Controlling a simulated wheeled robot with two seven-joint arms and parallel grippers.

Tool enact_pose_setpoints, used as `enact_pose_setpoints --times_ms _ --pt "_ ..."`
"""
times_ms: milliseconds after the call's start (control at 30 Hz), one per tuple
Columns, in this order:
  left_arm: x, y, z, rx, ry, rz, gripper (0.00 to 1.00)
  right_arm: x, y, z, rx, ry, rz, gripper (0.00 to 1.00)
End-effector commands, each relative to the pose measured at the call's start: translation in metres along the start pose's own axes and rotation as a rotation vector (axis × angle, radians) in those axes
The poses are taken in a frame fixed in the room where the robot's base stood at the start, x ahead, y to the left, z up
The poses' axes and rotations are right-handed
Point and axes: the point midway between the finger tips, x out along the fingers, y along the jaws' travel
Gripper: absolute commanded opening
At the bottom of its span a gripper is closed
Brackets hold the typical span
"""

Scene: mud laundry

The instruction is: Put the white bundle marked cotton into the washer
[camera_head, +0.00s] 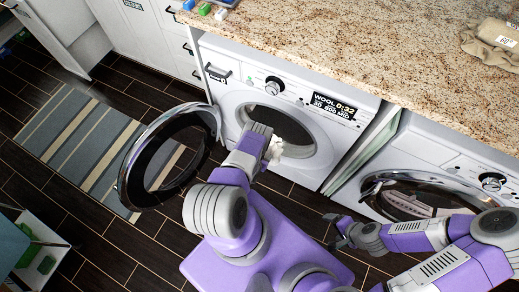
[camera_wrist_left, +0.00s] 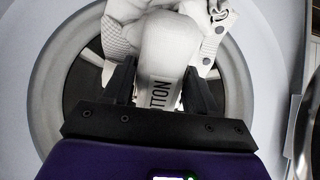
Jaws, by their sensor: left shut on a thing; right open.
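The white bundle (camera_wrist_left: 172,50) is in the left wrist view, with dark letters reading "TTON" on its strap. My left gripper (camera_wrist_left: 160,88) is shut on it. Behind the bundle is the round opening of the washer (camera_wrist_left: 50,95). In the head view the washer (camera_head: 232,100) has its door (camera_head: 127,185) swung open to the left, and its display reads WOOL 0:32. The bundle (camera_head: 275,148) shows as a small white patch at the opening, mostly hidden by my left gripper (camera_head: 262,135). My right gripper (camera_head: 338,230) is open, low in front of the second machine.
A second front-loading machine (camera_head: 430,160) stands to the right, its round door seeming closed. A speckled counter (camera_head: 330,40) runs above both, with a beige folded cloth (camera_head: 492,42) marked 60° at right. A striped rug (camera_head: 85,140) lies on the dark floor at left.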

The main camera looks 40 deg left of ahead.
Motion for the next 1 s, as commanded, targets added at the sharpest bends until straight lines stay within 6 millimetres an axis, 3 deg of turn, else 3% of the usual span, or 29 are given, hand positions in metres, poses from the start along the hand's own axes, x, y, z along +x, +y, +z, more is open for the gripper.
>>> enact_pose_setpoints --times_ms 667,1000 --pt "0.084 0.000 -0.062 0.001 0.005 0.000 0.20 0.045 0.017 -0.002 0.000 0.000 0.000 0.83" --pt "0.127 0.000 -0.089 0.002 0.004 0.001 0.20 0.078 0.029 -0.003 0.000 0.000 0.000 0.83"
